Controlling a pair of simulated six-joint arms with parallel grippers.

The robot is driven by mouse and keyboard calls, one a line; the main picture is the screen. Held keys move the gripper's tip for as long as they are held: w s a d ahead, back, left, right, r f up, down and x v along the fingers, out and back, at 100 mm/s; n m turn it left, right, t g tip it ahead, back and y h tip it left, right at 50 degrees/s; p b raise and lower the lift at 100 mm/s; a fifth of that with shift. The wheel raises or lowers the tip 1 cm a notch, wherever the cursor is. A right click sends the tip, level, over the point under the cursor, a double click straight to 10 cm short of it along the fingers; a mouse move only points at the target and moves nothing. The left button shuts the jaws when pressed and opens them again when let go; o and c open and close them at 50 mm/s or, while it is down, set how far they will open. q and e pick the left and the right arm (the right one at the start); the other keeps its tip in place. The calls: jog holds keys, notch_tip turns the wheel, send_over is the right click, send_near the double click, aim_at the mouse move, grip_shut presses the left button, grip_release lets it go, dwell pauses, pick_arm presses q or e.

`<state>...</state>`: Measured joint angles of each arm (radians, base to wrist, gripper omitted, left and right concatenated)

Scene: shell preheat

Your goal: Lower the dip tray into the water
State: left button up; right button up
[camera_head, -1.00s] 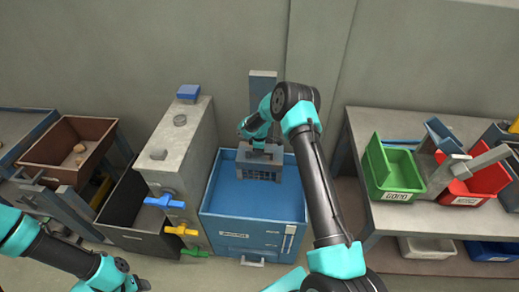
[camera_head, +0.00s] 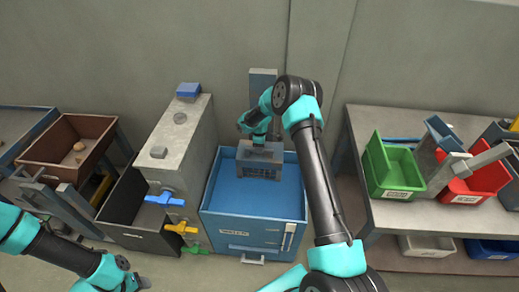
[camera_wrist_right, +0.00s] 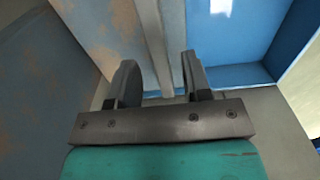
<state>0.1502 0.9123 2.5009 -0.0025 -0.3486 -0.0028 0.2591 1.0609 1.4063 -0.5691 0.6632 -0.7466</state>
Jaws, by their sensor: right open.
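The dip tray (camera_head: 262,169) is a grey box with a slotted front. It hangs in the back part of the blue water tank (camera_head: 215,205); how far it is below the water surface I cannot tell. My right gripper (camera_head: 259,138) is right above the tray's top. In the right wrist view its two fingers (camera_wrist_right: 158,78) are apart, with a narrow upright grey bar seen between them; contact is not clear. My left gripper (camera_head: 138,283) is low at the left, partly cut off, its fingers too small to read.
Left of the tank stands a grey cabinet (camera_head: 190,135) with blue, yellow and green valve handles. A brown bin (camera_head: 50,148) is further left. A table (camera_head: 385,214) at the right holds green (camera_head: 388,172) and red (camera_head: 486,180) bins. The tank's front half is clear.

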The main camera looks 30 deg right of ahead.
notch_tip(320, 180, up, 15)
jog(key=shift+r, duration=0.15)
dwell(1.1)
jog(key=s+a+f+m+y, duration=0.3)
jog(key=s+a+f+m, duration=0.2)
jog(key=s+a+f, duration=0.8)
jog(key=s+a+f+m, duration=0.1)
jog(key=s+a+m, duration=0.2)
jog(key=s, duration=0.8)
jog(key=s+a+f+m, duration=0.2)
jog(key=s+a+m, duration=0.1)
jog(key=s, duration=0.7)
jog(key=shift+s+a+f+m+t+y, duration=0.15)
jog(key=shift+s+a+m+t+y, duration=0.25)
jog(key=shift+m, duration=0.4)
jog(key=shift+d, duration=0.15)
